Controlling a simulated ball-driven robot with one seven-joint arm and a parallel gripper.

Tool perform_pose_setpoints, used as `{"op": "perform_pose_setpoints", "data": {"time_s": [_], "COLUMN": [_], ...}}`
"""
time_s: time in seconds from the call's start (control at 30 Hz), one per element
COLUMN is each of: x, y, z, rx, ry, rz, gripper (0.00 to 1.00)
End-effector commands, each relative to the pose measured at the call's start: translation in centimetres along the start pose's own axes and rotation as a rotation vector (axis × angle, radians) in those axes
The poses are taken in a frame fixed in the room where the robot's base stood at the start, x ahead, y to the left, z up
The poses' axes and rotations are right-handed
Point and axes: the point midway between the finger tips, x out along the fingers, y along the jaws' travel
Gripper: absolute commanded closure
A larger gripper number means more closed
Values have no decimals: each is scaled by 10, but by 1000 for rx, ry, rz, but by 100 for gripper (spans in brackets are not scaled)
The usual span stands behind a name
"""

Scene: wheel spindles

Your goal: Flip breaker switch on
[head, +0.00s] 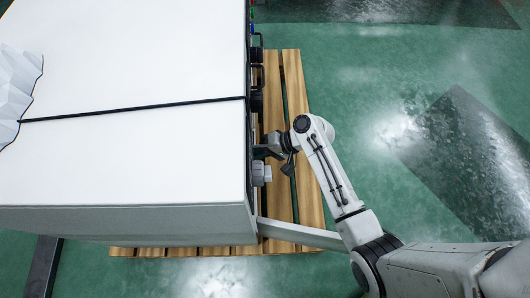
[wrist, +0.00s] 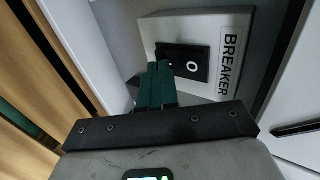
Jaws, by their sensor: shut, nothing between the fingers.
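The breaker (wrist: 185,63) shows in the wrist view as a black rocker switch on a light grey box. The box (wrist: 222,20) carries a white label reading BREAKER. A white "O" mark shows on the visible half of the rocker; the other half is partly behind my fingers. My gripper (wrist: 159,70) is shut and empty, with its dark green fingertips in front of the rocker's left part. I cannot tell whether they touch it. In the head view my gripper (head: 262,151) is at the right side of the large white cabinet (head: 130,160), beside a small grey box (head: 262,172).
The cabinet stands on a wooden pallet (head: 300,90) on a glossy green floor (head: 380,70). Black handles (head: 257,75) stick out of the cabinet's right side above my gripper. The floor to the right is free apart from my arm.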

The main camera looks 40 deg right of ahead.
Motion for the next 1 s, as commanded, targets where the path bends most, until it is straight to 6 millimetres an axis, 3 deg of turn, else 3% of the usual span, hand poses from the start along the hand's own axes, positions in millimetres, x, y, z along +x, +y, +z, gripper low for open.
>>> {"op": "perform_pose_setpoints", "data": {"time_s": [0.53, 1.0], "x": [6, 0], "y": [-2, -11], "z": [0, 0], "rx": [-1, -1], "ry": [-1, -1], "rz": [-1, -1], "gripper": [100, 100]}}
